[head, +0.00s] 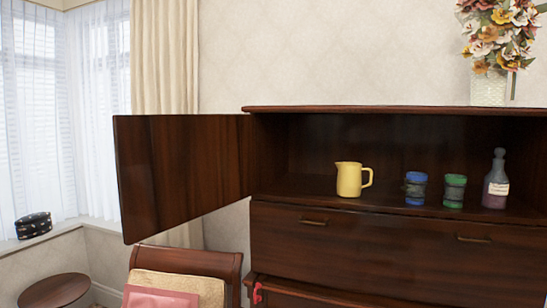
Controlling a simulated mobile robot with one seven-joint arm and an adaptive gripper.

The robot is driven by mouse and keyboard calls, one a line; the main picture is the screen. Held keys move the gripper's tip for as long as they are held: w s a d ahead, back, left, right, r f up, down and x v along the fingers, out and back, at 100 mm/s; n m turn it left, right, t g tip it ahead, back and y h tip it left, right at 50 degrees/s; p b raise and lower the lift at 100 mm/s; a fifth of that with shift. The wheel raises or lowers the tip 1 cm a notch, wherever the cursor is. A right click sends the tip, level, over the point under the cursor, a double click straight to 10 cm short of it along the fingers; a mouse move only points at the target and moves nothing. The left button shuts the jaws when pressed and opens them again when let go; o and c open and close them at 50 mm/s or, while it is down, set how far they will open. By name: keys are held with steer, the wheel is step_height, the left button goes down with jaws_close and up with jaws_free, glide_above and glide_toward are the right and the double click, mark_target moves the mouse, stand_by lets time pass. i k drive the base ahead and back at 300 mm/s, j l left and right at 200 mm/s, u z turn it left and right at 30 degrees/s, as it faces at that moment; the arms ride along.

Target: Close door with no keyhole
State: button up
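A dark wooden cabinet (345,108) stands at the right. Its upper door (182,165) is hinged on the left side and swung wide open out to the left. I see no keyhole on the side of the door that faces me. The upper compartment behind it is exposed. A lower front panel (350,247) with brass handles looks shut. My gripper is not in view.
The compartment holds a yellow jug (349,181), a blue jar (415,188), a green jar (454,190) and a bottle (496,182). A chair (188,260) stands below the open door. A small red item (258,293) shows at the cabinet's lower left.

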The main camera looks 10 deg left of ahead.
mark_target(173, 170)
steer(key=j+z, duration=0.4)
steer(key=j, duration=0.35)
steer(key=j+z, duration=0.4)
steer(key=j, duration=0.9)
steer(key=k+j, duration=0.1)
steer(key=j, duration=0.5)
steer(key=k+j+z, duration=0.1)
steer(key=j, duration=1)
steer(key=k+j, duration=0.15)
steer(key=j, duration=0.15)
steer(key=k+j, duration=0.15)
steer(key=j, duration=0.15)
steer(key=i+l+z, duration=0.1)
steer(key=l, duration=0.25)
steer(key=i+l, duration=0.05)
steer(key=i, duration=0.05)
